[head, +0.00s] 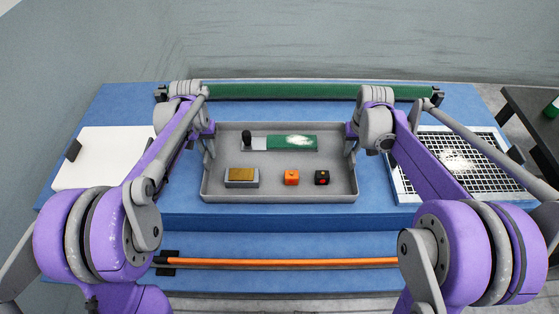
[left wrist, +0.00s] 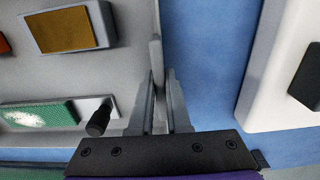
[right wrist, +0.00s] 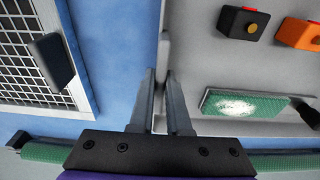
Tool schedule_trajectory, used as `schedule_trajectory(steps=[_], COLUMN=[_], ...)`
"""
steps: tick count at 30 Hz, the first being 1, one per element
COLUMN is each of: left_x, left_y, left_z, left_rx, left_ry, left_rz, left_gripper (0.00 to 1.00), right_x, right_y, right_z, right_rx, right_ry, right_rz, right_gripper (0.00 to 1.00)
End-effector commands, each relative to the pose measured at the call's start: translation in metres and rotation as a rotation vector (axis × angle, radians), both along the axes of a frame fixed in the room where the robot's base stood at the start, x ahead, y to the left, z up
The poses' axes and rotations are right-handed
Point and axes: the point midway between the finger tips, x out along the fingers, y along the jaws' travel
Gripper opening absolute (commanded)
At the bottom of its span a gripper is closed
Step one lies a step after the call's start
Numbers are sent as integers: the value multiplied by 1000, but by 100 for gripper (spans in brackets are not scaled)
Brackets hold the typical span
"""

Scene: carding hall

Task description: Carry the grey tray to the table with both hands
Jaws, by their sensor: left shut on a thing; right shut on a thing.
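The grey tray (head: 280,196) lies in the middle of the blue surface in the head view. It holds a green flat brush-like piece (head: 285,143) with a black knob, a grey block with a tan top (head: 242,177), an orange block (head: 291,177) and a black block (head: 322,177). My left gripper (head: 209,150) is shut on the tray's left wall; the left wrist view shows the wall between its fingers (left wrist: 160,105). My right gripper (head: 351,150) is shut on the right wall, also between the fingers in the right wrist view (right wrist: 162,105). Whether the tray touches the surface is unclear.
A white panel (head: 100,150) lies left of the tray and a white-framed grid (head: 455,160) right of it. A green roller (head: 300,92) runs along the back. An orange rod (head: 290,262) runs along the front. A dark table (head: 530,110) stands at the far right.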

Motion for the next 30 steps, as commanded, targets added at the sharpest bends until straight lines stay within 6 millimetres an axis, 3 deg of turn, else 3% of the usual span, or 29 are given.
schedule_trajectory(steps=[14, 30], left_x=[3, 35], left_y=[0, 0], left_z=[9, 89], left_rx=[0, -1], left_ry=[-5, -65], left_rz=[0, 0], left_gripper=[0, 0], right_x=[2, 34], right_y=[0, 0], right_z=[9, 89], right_rx=[1, 1], right_ry=[-5, -64], right_rz=[0, 0], right_gripper=[0, 0])
